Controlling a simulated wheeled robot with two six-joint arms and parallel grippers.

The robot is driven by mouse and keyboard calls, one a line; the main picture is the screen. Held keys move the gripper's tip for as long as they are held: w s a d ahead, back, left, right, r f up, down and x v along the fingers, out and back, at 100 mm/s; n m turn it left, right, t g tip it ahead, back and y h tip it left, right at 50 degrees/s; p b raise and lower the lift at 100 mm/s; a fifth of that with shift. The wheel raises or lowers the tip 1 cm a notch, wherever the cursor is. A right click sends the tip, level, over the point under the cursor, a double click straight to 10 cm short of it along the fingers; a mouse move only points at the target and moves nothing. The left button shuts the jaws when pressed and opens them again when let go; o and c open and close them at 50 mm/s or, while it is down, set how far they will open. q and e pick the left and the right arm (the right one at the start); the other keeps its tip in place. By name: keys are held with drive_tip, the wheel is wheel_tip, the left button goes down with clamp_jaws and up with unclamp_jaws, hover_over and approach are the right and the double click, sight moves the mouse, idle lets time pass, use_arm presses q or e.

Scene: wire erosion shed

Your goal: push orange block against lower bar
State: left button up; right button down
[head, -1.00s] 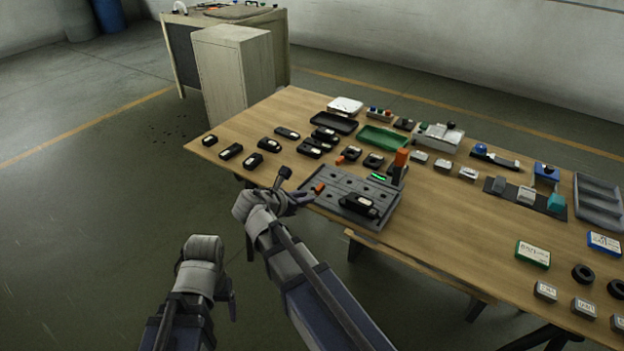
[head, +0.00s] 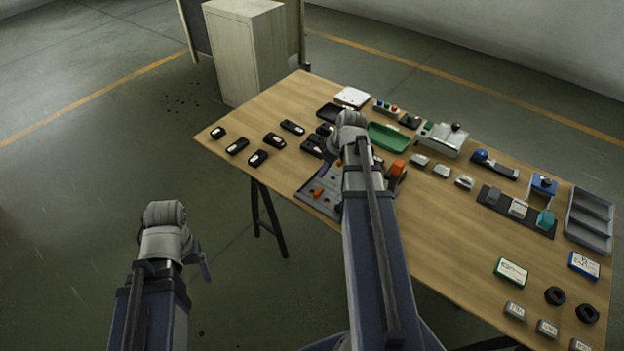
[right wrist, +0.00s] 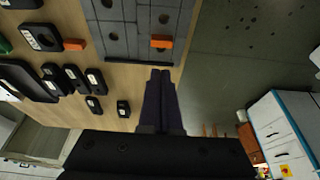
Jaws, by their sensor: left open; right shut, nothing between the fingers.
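The small orange block (head: 318,192) lies on the grey slotted plate (head: 312,178) near its left end. In the right wrist view the orange block (right wrist: 161,42) lies on the plate (right wrist: 118,42), close to its edge. My right gripper (right wrist: 161,72) is shut and empty. Its tips appear just short of the block, with a small gap in the picture. In the head view my right arm hides this gripper and the plate's middle. I cannot tell which edge strip is the lower bar. My left gripper (head: 202,264) hangs over the floor, away from the table, its fingers partly hidden.
Several black cases (head: 258,157) lie on the table left of and behind the plate. A larger orange piece (head: 397,168) stands at the plate's right. A green tray (head: 388,137) is behind. The wooden table front (head: 440,235) is bare right of my arm.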

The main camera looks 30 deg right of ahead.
sight(318, 193)
drive_tip(key=shift+f, duration=0.1)
drive_tip(key=b+x, duration=0.9)
drive_tip(key=x, duration=0.1)
drive_tip(key=shift+w, duration=0.1)
drive_tip(key=s, duration=0.2)
drive_tip(key=s+d, duration=0.1)
drive_tip(key=s, duration=0.1)
drive_tip(key=s+d, duration=0.1)
drive_tip(key=shift+s+d, duration=0.1)
drive_tip(key=shift+s, duration=0.3)
drive_tip(key=shift+w, duration=0.1)
drive_tip(key=shift+r, duration=0.25)
